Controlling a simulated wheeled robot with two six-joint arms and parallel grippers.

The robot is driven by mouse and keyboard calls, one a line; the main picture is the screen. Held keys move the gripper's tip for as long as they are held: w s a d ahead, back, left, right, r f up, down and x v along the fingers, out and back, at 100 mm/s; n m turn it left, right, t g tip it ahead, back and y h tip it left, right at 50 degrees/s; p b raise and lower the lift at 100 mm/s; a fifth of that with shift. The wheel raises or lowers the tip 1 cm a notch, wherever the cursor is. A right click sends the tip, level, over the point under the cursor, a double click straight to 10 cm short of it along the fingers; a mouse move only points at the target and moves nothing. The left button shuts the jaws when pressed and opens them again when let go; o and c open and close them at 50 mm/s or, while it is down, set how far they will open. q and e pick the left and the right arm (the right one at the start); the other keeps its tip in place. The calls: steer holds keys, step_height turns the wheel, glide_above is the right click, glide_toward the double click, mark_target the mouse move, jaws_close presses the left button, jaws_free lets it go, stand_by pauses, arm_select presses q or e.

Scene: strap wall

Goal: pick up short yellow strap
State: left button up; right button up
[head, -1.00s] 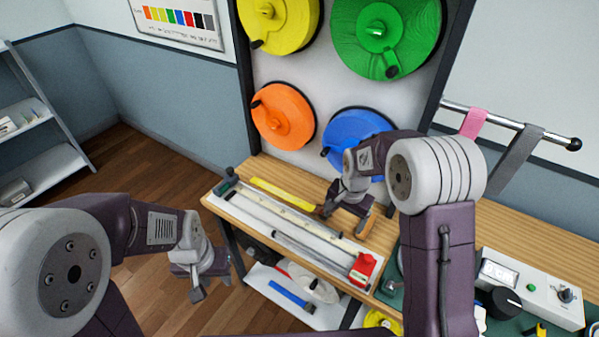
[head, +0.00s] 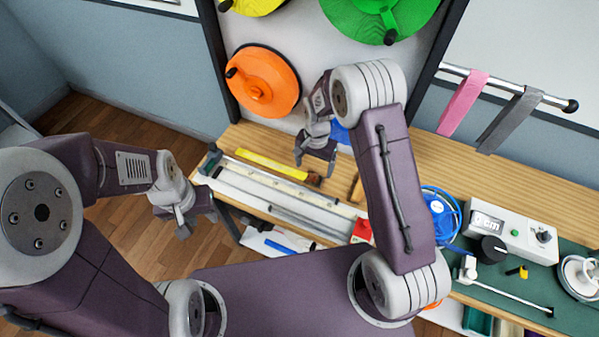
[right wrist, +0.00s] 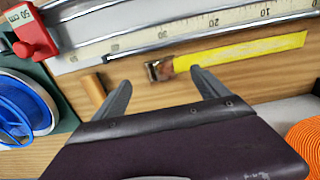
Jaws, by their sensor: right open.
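The short yellow strap (head: 270,165) lies flat on the wooden bench behind the measuring rule, with a metal buckle at its right end. In the right wrist view the strap (right wrist: 245,52) runs to the right, and its buckle (right wrist: 158,70) lies just beyond the gap between my fingertips. My right gripper (head: 315,166) is open and empty, above the bench by the buckle end; it also shows in the right wrist view (right wrist: 160,80). My left gripper (head: 184,224) hangs left of the bench, away from the strap; its jaw opening is unclear.
The long rule (head: 285,200) with a red stop (head: 362,230) lies in front of the strap. A small wooden piece (right wrist: 94,89) lies beside the buckle. An orange spool (head: 262,82) hangs on the wall panel behind. Pink (head: 464,104) and grey (head: 508,120) straps hang from a rail.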

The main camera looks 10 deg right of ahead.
mark_target(314, 178)
step_height(314, 178, down, 2)
steer(key=shift+w+f, duration=0.1)
steer(key=shift+f, duration=0.1)
steer(key=shift+d+f+p, duration=0.1)
steer(key=shift+f+p, duration=0.15)
steer(key=shift+p, duration=0.1)
step_height(314, 178, down, 4)
steer(key=shift+w+f+p, duration=0.1)
steer(key=shift+p, duration=0.6)
steer(key=shift+w+f, duration=0.1)
steer(key=shift+f, duration=0.25)
steer(key=shift+r, duration=0.1)
steer(key=c, duration=1.6)
steer(key=shift+r, duration=0.1)
